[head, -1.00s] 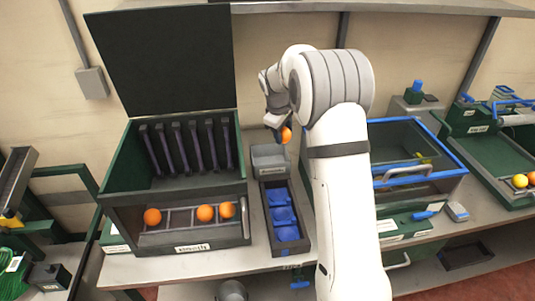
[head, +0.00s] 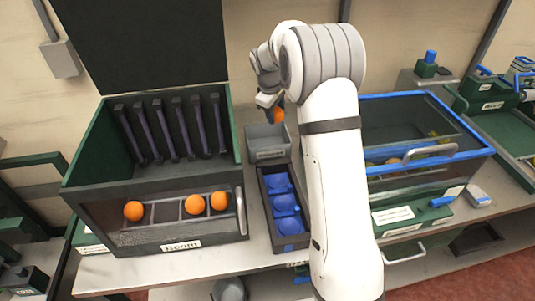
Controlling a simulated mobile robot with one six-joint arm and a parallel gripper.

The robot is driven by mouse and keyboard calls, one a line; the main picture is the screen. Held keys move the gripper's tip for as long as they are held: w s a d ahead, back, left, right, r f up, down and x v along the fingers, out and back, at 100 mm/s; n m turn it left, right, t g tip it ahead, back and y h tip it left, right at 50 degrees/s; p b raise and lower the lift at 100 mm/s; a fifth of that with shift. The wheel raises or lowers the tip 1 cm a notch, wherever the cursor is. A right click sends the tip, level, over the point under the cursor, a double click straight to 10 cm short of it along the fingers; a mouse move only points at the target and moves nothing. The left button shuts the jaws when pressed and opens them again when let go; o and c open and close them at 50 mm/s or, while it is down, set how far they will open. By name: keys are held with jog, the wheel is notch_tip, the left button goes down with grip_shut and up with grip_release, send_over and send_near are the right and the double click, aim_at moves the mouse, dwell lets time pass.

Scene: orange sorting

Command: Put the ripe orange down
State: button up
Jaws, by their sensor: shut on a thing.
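The ripe orange (head: 278,116) is held in my gripper (head: 271,106), which is shut on it. The gripper hangs above a small grey open bin (head: 268,155), near its back right side. The orange looks apart from the bin, though the exact height is hard to tell. My white arm hides part of the space to the right of the bin.
A green-walled booth (head: 85,150) with a raised dark lid stands left. Several oranges (head: 194,205) lie in its front rack. A dark tray (head: 268,185) with blue cups (head: 285,201) sits before the bin. A blue-rimmed clear case (head: 425,165) stands right of my arm.

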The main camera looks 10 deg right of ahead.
jog(key=shift+f+b, duration=0.5)
jog(key=shift+f, duration=0.45)
send_near(275, 139)
jog(key=s+f, duration=0.2)
jog(key=f, duration=0.1)
jog(key=s+f, duration=0.1)
jog(key=shift+s+d+f+p, duration=0.2)
jog(key=shift+d+f+p, duration=0.15)
jog(key=shift+d, duration=0.05)
jog(key=shift+f, duration=0.1)
jog(key=o, duration=0.6)
jog(key=shift+f, duration=0.1)
jog(key=shift+c, duration=0.2)
jog(key=shift+o, duration=0.9)
